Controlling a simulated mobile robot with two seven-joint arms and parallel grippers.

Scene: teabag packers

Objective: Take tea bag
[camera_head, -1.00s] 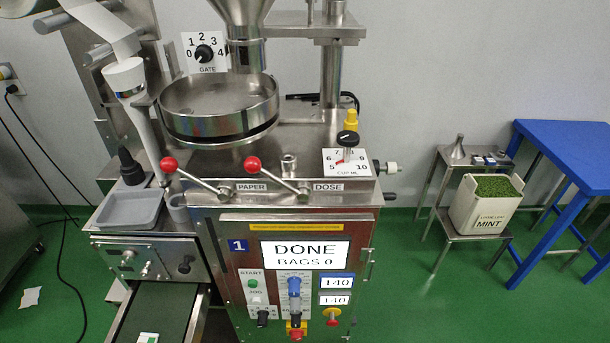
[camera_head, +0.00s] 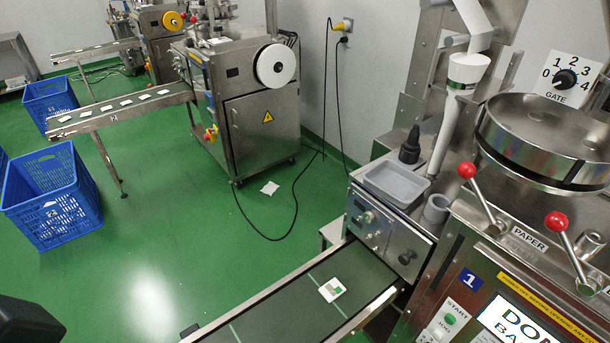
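A tea bag (camera_head: 332,289), a small white square with a green tag, lies flat on the dark belt of the outfeed conveyor (camera_head: 290,311) of machine 1, close to the machine. Nothing touches it. A dark shape cuts into the lower left corner of the head view; I cannot tell whether it is part of my arm. No gripper fingers show in this view.
Machine 1 (camera_head: 480,277), with its grey tray (camera_head: 396,184) and red-knobbed levers, fills the right side. Another packing machine (camera_head: 255,120) stands behind with a conveyor (camera_head: 115,105) carrying several tea bags. Blue crates (camera_head: 58,205) stand at left. Green floor between is mostly open.

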